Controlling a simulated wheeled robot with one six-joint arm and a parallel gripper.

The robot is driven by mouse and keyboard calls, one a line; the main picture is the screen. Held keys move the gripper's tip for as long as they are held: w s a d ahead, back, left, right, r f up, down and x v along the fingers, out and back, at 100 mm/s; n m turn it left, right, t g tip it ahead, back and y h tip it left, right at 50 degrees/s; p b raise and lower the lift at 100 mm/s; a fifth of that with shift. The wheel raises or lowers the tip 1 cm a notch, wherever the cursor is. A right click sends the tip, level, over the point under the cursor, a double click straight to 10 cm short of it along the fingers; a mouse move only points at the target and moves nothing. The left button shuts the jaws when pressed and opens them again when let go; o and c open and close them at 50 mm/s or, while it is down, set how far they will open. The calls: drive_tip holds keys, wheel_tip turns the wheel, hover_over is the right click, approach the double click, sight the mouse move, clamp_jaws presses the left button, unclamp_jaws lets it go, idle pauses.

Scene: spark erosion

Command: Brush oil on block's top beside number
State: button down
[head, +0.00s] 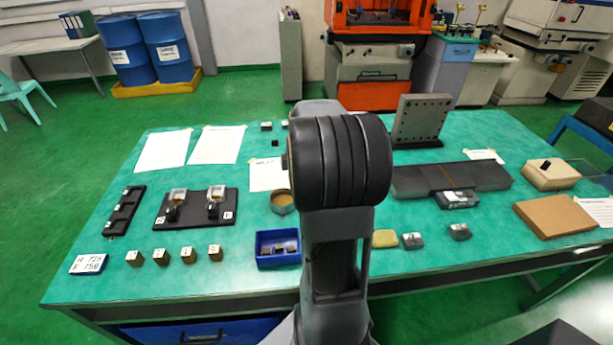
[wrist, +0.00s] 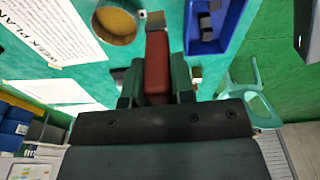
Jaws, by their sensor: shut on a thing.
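In the wrist view my gripper (wrist: 157,88) is shut on a brush (wrist: 158,58) with a red handle and a pale metal band at its far end; its bristles are hard to make out. A round tin with brownish contents (wrist: 116,20) lies just left of the brush end, and the tin also shows in the head view (head: 282,203). Several small blocks with marked pale tops stand in a front-left row, among them a left block (head: 135,259) and a right block (head: 215,253). Their numbers are too small to read. My arm hides the gripper in the head view.
A blue bin (head: 264,260) with dark pieces stands beside my arm. A black board with two gauges (head: 190,221) and a black rack (head: 124,211) lie behind the blocks. A number card (head: 88,264) lies at the left corner. A dark slab (head: 480,175) is at right.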

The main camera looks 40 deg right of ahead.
drive_tip(key=w+d+f+p, duration=0.15)
drive_tip(key=w+f, duration=0.25)
drive_tip(key=w, duration=0.6)
drive_tip(key=shift+m, duration=0.5)
drive_tip(key=shift+w+a+f+b, duration=0.1)
drive_tip(key=shift+f+b, duration=1.5)
drive_tip(key=shift+f, duration=1.3)
drive_tip(key=shift+f+b, duration=0.55)
drive_tip(key=shift+f, duration=0.05)
drive_tip(key=shift+r, duration=0.1)
wheel_tip(320, 180, up, 7)
drive_tip(key=p, duration=0.4)
idle(0.4)
